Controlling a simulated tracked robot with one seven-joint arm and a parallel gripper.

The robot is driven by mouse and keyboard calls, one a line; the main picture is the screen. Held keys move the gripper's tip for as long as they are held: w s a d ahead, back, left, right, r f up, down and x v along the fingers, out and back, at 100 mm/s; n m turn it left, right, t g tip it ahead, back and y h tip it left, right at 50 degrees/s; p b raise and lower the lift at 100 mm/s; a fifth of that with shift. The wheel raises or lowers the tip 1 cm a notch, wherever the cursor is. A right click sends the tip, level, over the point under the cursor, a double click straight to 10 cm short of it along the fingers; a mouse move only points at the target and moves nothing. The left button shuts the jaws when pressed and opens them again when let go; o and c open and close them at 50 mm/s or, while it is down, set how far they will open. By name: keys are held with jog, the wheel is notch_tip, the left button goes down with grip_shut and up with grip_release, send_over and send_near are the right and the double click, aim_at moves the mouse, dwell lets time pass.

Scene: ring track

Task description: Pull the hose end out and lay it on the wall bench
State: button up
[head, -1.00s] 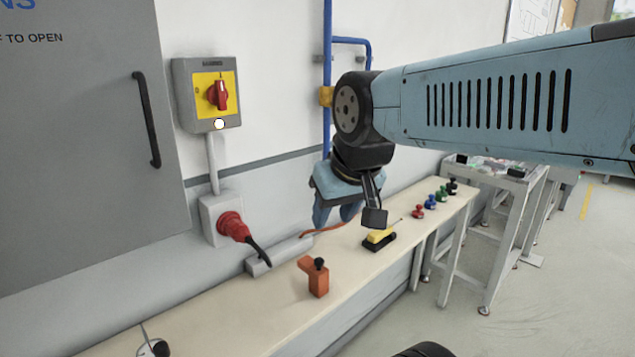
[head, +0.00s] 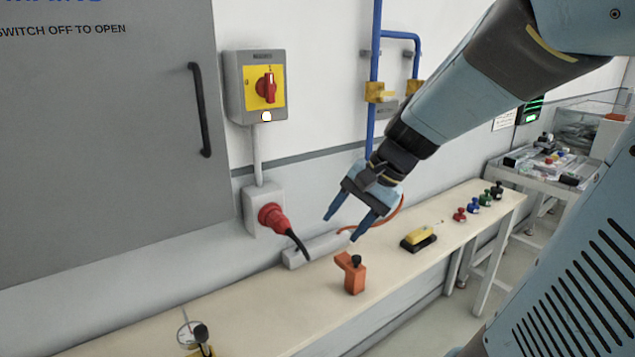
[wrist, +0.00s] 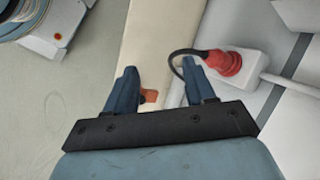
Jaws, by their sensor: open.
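A thin orange-red hose (head: 399,212) curves behind my gripper, beside the wall and above the back of the bench. Its upper part is hidden by my gripper, so I cannot tell where its end sits. The wall bench (head: 285,322) is a long cream top along the wall; it also shows in the wrist view (wrist: 160,25). My gripper (head: 341,228) is open and empty, in the air above the bench, fingers pointing down and left. In the wrist view my gripper (wrist: 158,66) has nothing between its fingers.
A red plug (head: 272,217) with a black cable sits in a wall socket. On the bench are an orange block (head: 352,275), a grey bar (head: 316,251), a yellow-and-black tool (head: 418,240) and several coloured knobs (head: 473,208). Blue pipes (head: 373,95) run up the wall.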

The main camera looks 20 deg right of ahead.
jog(key=w+d+f+m+t+y, duration=0.2)
jog(key=w+d+m+t+y, duration=0.15)
jog(key=w+m, duration=0.3)
jog(key=w+d+f+m+t+y, duration=0.1)
jog(key=w+d+m+t+y, duration=0.2)
jog(key=w+d+m, duration=0.4)
jog(key=w+d+f+m+t+h, duration=0.2)
jog(key=w+d+m+t, duration=0.1)
jog(key=d, duration=0.5)
jog(key=w+d+f+m+t+h, duration=0.3)
jog(key=d+m+t, duration=0.2)
jog(key=d+m, duration=0.3)
jog(key=shift+w+d+f+h, duration=0.3)
jog(key=shift+w+f+h, duration=0.05)
jog(key=shift+w, duration=0.05)
jog(key=shift+x, duration=4.55)
grip_shut()
